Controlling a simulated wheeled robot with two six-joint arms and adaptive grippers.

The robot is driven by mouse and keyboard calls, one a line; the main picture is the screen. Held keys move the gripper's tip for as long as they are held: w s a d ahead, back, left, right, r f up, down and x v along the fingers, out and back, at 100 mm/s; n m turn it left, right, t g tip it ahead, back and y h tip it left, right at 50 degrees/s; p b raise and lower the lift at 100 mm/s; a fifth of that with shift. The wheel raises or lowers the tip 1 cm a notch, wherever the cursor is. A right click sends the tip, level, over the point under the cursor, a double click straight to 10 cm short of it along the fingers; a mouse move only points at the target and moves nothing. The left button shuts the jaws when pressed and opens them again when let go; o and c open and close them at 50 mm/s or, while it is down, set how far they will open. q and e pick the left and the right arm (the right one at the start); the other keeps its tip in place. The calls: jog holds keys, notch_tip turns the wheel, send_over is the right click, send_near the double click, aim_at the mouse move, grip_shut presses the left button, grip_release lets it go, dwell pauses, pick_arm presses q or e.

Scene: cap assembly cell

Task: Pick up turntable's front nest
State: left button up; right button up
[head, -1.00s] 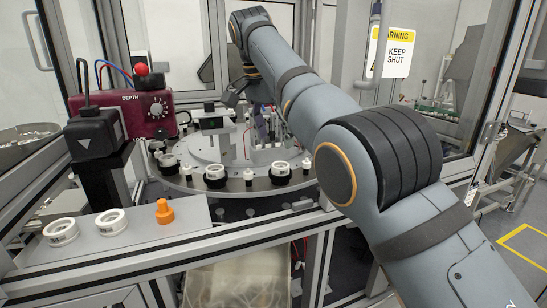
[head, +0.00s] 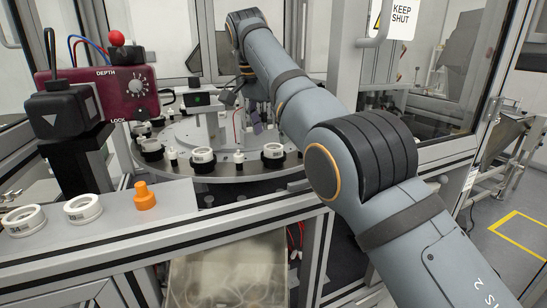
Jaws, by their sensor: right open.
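The turntable (head: 222,171) is a grey disc with black nests around its rim. Its front nest (head: 203,168) is black and carries a white ring-shaped part (head: 202,156). Other nests with white parts sit to its left (head: 152,146) and right (head: 273,152). My right gripper (head: 243,106) is above the far side of the turntable, open, behind and to the right of the front nest and apart from it. My left gripper is out of view.
A maroon DEPTH control box (head: 113,97) with a red knob stands left of the turntable. Two white rings (head: 83,208) and an orange knob (head: 145,196) are on the front-left ledge. A metal frame rail (head: 215,226) crosses the front. Small white pins stand between nests.

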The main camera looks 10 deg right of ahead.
jog(key=b+x, duration=0.1)
jog(key=x, duration=0.1)
jog(key=b+x, duration=0.1)
jog(key=x, duration=0.1)
jog(key=shift+w, duration=0.25)
jog(key=shift+w+f, duration=0.2)
jog(key=shift+f, duration=0.05)
jog(key=shift+s+r, duration=0.1)
jog(key=shift+r, duration=0.1)
jog(key=shift+s+r, duration=0.1)
jog(key=shift+c, duration=1.3)
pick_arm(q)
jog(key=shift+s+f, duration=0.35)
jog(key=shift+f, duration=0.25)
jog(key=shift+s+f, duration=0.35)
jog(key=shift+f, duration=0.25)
pick_arm(e)
jog(key=c, duration=1)
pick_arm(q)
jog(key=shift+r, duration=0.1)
pick_arm(e)
jog(key=shift+o, duration=0.2)
pick_arm(q)
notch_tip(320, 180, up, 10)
jog(key=p, duration=1)
pick_arm(e)
notch_tip(320, 180, up, 10)
